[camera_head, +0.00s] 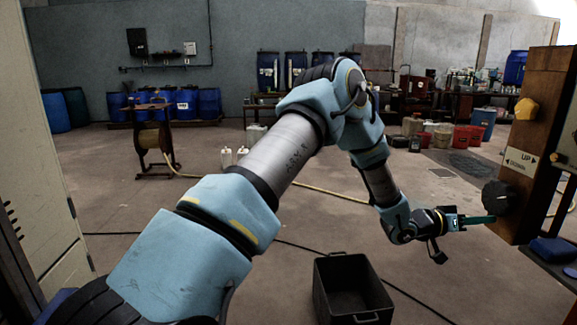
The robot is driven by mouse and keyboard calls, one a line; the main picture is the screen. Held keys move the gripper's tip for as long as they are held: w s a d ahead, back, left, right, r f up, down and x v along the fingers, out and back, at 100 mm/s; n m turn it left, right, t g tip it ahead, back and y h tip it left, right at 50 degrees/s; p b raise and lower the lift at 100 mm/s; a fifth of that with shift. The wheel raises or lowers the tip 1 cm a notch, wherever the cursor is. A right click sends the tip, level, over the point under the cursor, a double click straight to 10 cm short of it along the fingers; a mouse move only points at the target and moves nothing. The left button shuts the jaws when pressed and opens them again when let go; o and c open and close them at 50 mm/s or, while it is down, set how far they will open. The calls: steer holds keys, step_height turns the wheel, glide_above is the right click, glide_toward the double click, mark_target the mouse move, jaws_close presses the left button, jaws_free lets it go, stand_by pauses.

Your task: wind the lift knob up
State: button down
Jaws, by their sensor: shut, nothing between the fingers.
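A black round knob (499,197) sticks out from the side of a wooden post (544,110) at the right, a little below a pale plate (521,161) marked UP and DOWN with arrows. I take it to be the lift knob. My gripper (488,219) reaches in from the left with its teal fingers shut and nothing seen between them. The fingertips are just below and left of the black knob in the picture. I cannot tell whether they touch it. A yellow knob (526,108) sits higher on the same post.
A black open bin (350,290) stands on the floor below my arm. A dark blue object (553,250) lies on a ledge at the lower right. A hose reel (153,140) and blue drums (188,103) stand far back. The middle floor is mostly clear, with cables across it.

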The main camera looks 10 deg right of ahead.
steer(key=shift+w+r, duration=0.25)
steer(key=shift+w, duration=0.05)
steer(key=shift+f, duration=0.15)
steer(key=a, duration=0.6)
steer(key=shift+f, duration=0.4)
steer(key=shift+a, duration=0.1)
stand_by(0.4)
